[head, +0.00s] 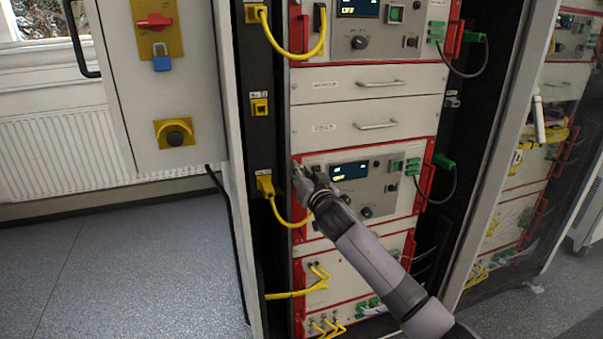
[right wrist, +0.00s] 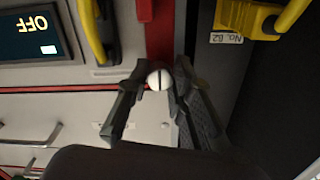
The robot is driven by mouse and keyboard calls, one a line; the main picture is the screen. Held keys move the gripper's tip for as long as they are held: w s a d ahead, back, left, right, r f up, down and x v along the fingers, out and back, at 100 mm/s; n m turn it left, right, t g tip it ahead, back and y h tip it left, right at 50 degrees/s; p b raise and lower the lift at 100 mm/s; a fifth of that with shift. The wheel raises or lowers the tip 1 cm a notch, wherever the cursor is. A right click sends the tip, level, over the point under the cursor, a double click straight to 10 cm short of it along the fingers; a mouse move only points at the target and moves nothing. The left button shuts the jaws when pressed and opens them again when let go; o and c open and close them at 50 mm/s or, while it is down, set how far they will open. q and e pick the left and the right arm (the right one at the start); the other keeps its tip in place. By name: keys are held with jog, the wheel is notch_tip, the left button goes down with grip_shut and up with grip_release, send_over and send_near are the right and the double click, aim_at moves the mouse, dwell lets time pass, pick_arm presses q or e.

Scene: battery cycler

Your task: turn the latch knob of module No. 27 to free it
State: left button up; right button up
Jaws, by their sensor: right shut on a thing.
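A module with a red frame and a lit display (head: 349,171) sits in the middle of the rack; its number cannot be read in the head view. My right gripper (head: 300,172) is at the upper left edge of this module's front. In the right wrist view, a round white latch knob (right wrist: 158,79) with a dark line across it sits between the fingertips of the gripper (right wrist: 155,85), which is shut on it. The display (right wrist: 28,35) shows OFF in that view. In the head view the gripper hides the knob. My left gripper is not in view.
A yellow plug (head: 265,185) with a hanging yellow cable is just left of the gripper. Green connectors (head: 412,166) are at the module's right. Two drawers with handles (head: 378,125) are above.

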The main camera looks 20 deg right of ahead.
jog(key=shift+n, duration=0.3)
grip_shut()
jog(key=shift+n+p, duration=3.55)
jog(key=shift+n, duration=5.05)
jog(key=o, duration=0.9)
grip_release()
